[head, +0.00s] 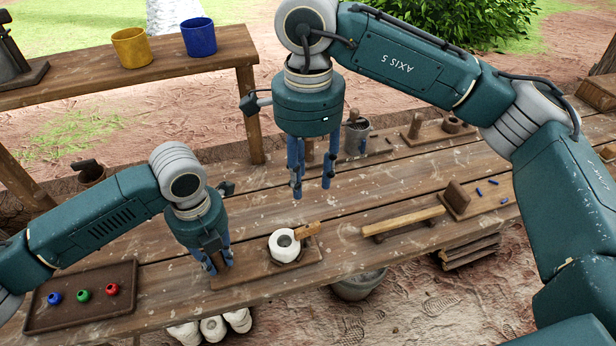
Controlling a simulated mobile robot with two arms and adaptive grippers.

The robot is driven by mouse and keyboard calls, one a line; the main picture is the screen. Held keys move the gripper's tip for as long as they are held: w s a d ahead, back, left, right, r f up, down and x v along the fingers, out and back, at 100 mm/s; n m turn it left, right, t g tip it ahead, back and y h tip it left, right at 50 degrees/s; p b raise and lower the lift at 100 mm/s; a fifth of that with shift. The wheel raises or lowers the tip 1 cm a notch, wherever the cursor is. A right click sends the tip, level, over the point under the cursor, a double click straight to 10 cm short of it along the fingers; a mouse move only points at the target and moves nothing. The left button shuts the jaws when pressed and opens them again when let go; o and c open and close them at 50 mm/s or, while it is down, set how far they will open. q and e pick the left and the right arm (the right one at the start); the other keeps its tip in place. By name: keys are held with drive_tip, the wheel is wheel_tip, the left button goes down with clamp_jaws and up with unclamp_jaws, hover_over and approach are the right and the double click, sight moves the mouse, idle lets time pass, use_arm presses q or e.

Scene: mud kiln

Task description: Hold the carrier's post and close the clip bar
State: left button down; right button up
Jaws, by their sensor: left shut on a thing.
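The carrier (256,274) is a brown wooden board lying near the table's front edge. A white round pot (285,246) with a dark opening sits on it. A short light-wood bar (307,230), which looks like the clip bar, sticks out at the pot's upper right; whether it touches the pot is unclear. My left gripper (218,266) is down at the board's left end, shut on what looks like the carrier's brown post, mostly hidden by the fingers. My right gripper (312,192) points down above the table behind the pot, its blue fingers apart and empty.
A tray (80,318) with red, green and blue beads lies at the left. A long wooden bar on a stand (403,220) and a block board (477,196) with blue pegs are to the right. A metal mug (356,138) stands behind. Bare table lies between.

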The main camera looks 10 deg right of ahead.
use_arm(q)
drive_tip(key=c, duration=1.4)
unclamp_jaws()
drive_tip(key=shift+r, duration=0.1)
wheel_tip(320, 180, up, 12)
drive_tip(key=shift+f, duration=0.1)
